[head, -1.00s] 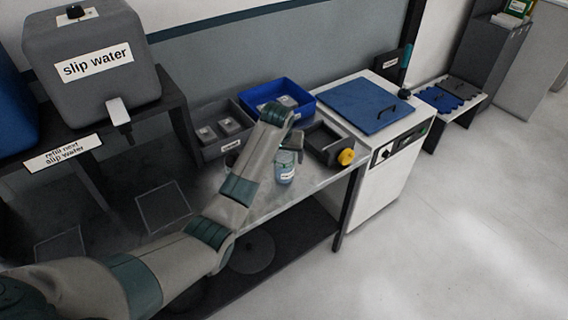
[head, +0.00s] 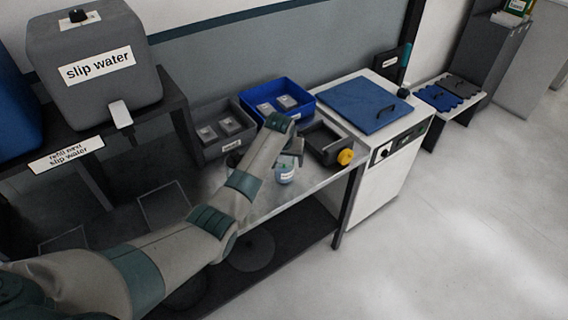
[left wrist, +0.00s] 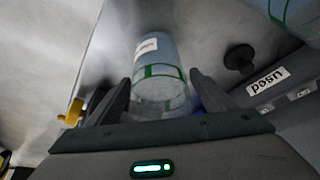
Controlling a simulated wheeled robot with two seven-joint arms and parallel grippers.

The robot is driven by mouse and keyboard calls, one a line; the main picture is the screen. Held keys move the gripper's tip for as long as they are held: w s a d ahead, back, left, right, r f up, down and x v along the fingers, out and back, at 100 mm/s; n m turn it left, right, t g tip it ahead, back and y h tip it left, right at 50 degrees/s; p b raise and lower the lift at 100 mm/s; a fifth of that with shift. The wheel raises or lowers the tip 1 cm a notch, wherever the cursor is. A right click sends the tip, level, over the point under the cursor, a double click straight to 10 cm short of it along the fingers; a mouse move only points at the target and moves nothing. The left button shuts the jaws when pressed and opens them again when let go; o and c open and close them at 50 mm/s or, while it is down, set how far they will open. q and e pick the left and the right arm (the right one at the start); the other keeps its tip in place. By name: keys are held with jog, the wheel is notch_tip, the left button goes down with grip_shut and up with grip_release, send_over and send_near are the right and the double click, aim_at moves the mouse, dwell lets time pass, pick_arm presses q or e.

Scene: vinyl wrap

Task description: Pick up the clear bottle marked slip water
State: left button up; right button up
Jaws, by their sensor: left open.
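A clear bottle (head: 285,172) with a white label stands on the metal bench, partly hidden by my left gripper in the head view. In the left wrist view the clear bottle (left wrist: 160,75) shows green lines and a small white label that I cannot read. My left gripper (left wrist: 160,88) is open, with one finger on each side of the bottle. In the head view my left gripper (head: 294,150) is at the bottle's upper part. I cannot tell whether the fingers touch it. My right gripper is not in view.
A blue bin (head: 309,106) and a grey bin (head: 205,152) with small boxes stand behind the arm. A dark device with a yellow knob (head: 346,157) is close to the bottle's right. A grey slip water tank (head: 130,85) stands on the left shelf. Another clear, green-lined container (left wrist: 290,14) shows top right.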

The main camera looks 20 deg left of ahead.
pick_arm(q)
jog(key=shift+c, duration=0.5)
jog(key=c, duration=1.1)
jog(key=shift+r, duration=0.2)
jog(key=shift+r, duration=0.25)
jog(key=shift+w+d+r+b, duration=0.1)
jog(key=shift+d+r+b, duration=0.95)
jog(key=shift+d+r, duration=0.8)
jog(key=shift+w+d+r+b, duration=0.15)
jog(key=shift+d+r+b, duration=0.85)
jog(key=shift+d+r, duration=0.8)
jog(key=shift+w+d+r+b, duration=0.1)
jog(key=shift+d+r+b, duration=1.15)
jog(key=shift+d, duration=0.9)
jog(key=shift+r, duration=0.2)
